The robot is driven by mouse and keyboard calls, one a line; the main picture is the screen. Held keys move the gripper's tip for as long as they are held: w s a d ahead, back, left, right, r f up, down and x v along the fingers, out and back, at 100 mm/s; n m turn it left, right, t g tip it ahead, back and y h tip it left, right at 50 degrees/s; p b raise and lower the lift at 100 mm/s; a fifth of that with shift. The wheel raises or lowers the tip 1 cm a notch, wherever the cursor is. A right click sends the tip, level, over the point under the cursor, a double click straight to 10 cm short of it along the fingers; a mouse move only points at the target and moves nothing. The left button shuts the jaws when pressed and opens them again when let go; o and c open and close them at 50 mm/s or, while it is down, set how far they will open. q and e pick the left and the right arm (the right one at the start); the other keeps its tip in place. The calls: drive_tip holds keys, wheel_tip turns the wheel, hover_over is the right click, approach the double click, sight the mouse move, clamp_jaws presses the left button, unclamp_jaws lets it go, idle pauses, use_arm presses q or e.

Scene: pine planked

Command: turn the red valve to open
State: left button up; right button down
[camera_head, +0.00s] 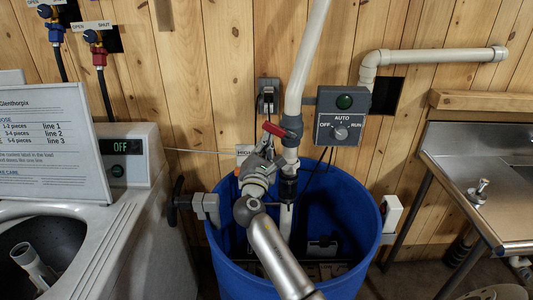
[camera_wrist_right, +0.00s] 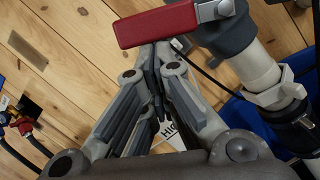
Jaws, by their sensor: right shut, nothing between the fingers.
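The red valve handle (camera_head: 273,129) is on a grey valve body (camera_head: 292,127) in the upright white pipe above the blue barrel. The handle points left, crosswise to the pipe. My right gripper (camera_head: 265,146) is shut and empty just below the handle. In the right wrist view, the red handle (camera_wrist_right: 157,24) lies just beyond the closed fingertips (camera_wrist_right: 162,52), and the valve body (camera_wrist_right: 228,30) is to its right. I cannot tell whether the fingertips touch the handle. My left gripper is not in view.
The blue barrel (camera_head: 226,254) stands below the pipe. A grey AUTO/OFF/RUN box (camera_head: 340,117) is close right of the valve. A washer (camera_head: 125,225) stands left and a metal sink (camera_head: 465,170) right. Two hose taps (camera_head: 93,36) labelled OPEN and SHUT are at upper left.

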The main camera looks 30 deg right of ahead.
sight(269, 126)
drive_tip(key=r+m, duration=0.1)
drive_tip(key=m, duration=0.1)
drive_tip(key=r+m+g, duration=0.1)
drive_tip(key=r+m, duration=0.1)
drive_tip(key=m, duration=0.1)
drive_tip(key=d+r+m+g+p, duration=0.1)
drive_tip(key=m, duration=0.1)
drive_tip(key=shift+s+r, duration=0.25)
drive_tip(key=shift+r, duration=0.1)
drive_tip(key=shift+s+d+r+m+g+p, duration=0.2)
drive_tip(key=shift+d+r+m+p, duration=0.15)
drive_tip(key=shift+m, duration=0.55)
drive_tip(key=shift+s+d+r+m+g+p, duration=0.15)
drive_tip(key=shift+s+d+r+m+p, duration=0.2)
drive_tip(key=shift+m, duration=0.55)
drive_tip(key=shift+s+d+r+m+g+p, duration=0.15)
drive_tip(key=shift+d+r+m+p, duration=0.2)
drive_tip(key=shift+m, duration=0.55)
drive_tip(key=shift+w, duration=0.1)
